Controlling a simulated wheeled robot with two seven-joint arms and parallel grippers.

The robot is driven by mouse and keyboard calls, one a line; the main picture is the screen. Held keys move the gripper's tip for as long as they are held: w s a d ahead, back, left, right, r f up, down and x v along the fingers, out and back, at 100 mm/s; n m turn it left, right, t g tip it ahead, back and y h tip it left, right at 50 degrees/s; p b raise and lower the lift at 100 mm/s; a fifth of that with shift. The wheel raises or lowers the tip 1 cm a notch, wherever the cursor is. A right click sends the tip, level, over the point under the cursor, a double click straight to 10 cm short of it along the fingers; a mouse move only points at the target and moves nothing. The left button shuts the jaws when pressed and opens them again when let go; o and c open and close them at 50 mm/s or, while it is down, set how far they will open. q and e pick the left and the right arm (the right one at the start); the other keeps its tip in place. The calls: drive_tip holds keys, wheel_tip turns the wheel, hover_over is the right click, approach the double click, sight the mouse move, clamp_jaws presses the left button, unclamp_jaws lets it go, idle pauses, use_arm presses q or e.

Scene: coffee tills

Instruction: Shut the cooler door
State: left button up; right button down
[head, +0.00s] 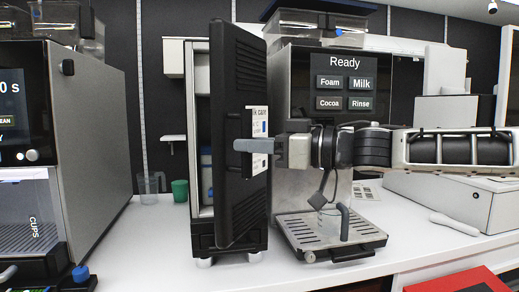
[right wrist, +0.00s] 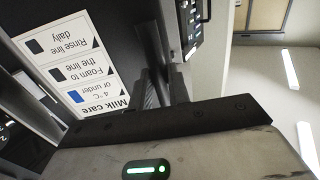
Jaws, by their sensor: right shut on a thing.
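The cooler is a narrow white cabinet (head: 201,75) with a black door (head: 224,110) standing ajar. The door is seen nearly edge-on and hides most of the interior. A blue and white container (head: 207,175) shows through the gap. My right gripper (head: 243,146) comes in from the right at mid-height and is shut on the door's handle part. The handle itself is mostly hidden by the fingers. In the right wrist view the fingers (right wrist: 160,88) reach the dark door beside the milk care label (right wrist: 75,65). My left gripper is not in view.
A coffee machine (head: 340,105) with a drip tray (head: 325,232) stands right of the cooler, close behind my right arm. Another machine (head: 90,130) stands at the left. A clear jug (head: 148,187) and a green cup (head: 180,190) stand on the white counter (head: 155,245).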

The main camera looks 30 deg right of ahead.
sight(229, 145)
drive_tip(key=b+x, duration=0.2)
drive_tip(key=x, duration=0.1)
drive_tip(key=shift+w+a, duration=0.15)
drive_tip(key=shift+a, duration=0.3)
drive_tip(key=shift+w+a+f, duration=0.1)
drive_tip(key=shift+w+a, duration=0.1)
drive_tip(key=shift+w, duration=0.15)
drive_tip(key=shift+w+d+b+x, duration=0.15)
drive_tip(key=shift+b+x, duration=0.1)
drive_tip(key=shift+x, duration=0.65)
drive_tip(key=shift+w+d+b+x, duration=0.1)
drive_tip(key=shift+b+x, duration=0.1)
drive_tip(key=shift+x, duration=0.65)
drive_tip(key=c, duration=1.3)
unclamp_jaws()
drive_tip(key=shift+o, duration=0.2)
drive_tip(key=shift+d, duration=0.1)
